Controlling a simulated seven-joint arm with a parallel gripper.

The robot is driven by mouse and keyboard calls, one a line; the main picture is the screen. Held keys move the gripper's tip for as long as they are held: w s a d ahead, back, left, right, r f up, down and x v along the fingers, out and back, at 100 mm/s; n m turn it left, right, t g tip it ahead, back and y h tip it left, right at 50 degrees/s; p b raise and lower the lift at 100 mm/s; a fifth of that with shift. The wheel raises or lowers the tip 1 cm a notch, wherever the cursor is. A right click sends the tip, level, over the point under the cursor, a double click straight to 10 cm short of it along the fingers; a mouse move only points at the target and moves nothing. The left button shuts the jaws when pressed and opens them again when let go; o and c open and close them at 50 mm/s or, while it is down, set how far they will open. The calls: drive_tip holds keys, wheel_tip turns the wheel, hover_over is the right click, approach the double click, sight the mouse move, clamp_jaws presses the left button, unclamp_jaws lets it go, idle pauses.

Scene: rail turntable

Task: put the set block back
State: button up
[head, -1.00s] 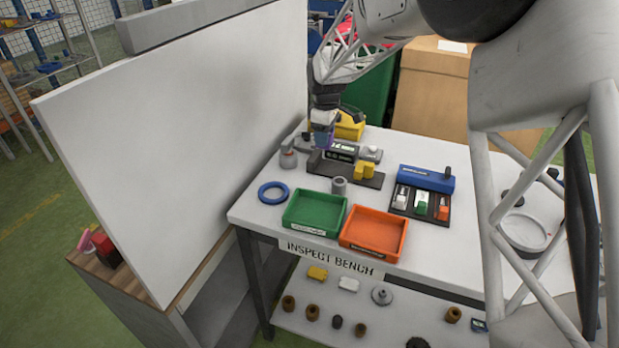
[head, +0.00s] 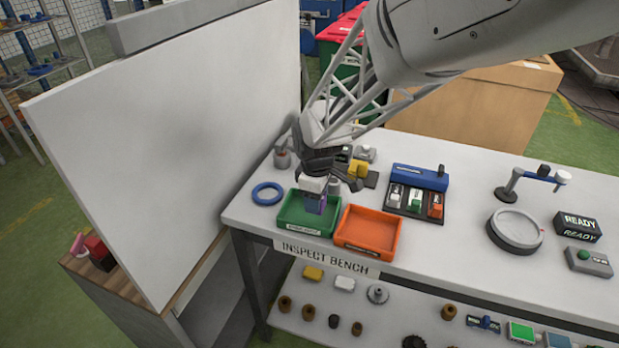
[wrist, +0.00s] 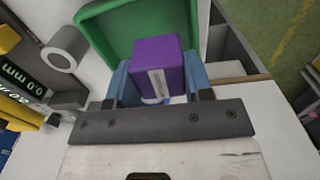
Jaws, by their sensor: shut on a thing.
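My gripper (head: 317,192) is shut on a purple block (wrist: 157,65), with a blue finger on each side of it. The green tray also shows in the wrist view (wrist: 98,36), behind the block. I cannot tell how far the block is above the tray floor. The blue-lidded case (head: 419,178) stands open to the right, with white, green and red blocks in its black base. The gauge with yellow parts (head: 358,169) is partly hidden by my gripper.
An orange tray (head: 368,233) stands right beside the green one. A blue ring (head: 267,193) lies to the left. A grey hollow cylinder (wrist: 64,48) stands close to the green tray. A large white panel (head: 170,140) rises on the left. A round dish (head: 515,229) sits farther right.

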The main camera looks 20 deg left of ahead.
drive_tip(key=shift+s+d+f, duration=0.15)
drive_tip(key=shift+s, duration=0.3)
drive_tip(key=shift+w, duration=0.1)
drive_tip(key=w+a, duration=0.3)
drive_tip(key=w, duration=0.1)
drive_tip(key=w+a+f, duration=0.1)
drive_tip(key=w+a, duration=0.2)
drive_tip(key=w, duration=0.1)
drive_tip(key=w+a, duration=0.3)
drive_tip(key=w, duration=0.2)
drive_tip(key=shift+a+f, duration=0.15)
drive_tip(key=shift+f, duration=0.1)
idle(0.3)
drive_tip(key=shift+f, duration=1.75)
drive_tip(key=shift+f, duration=0.1)
drive_tip(key=o, duration=0.9)
drive_tip(key=shift+s+f, duration=0.1)
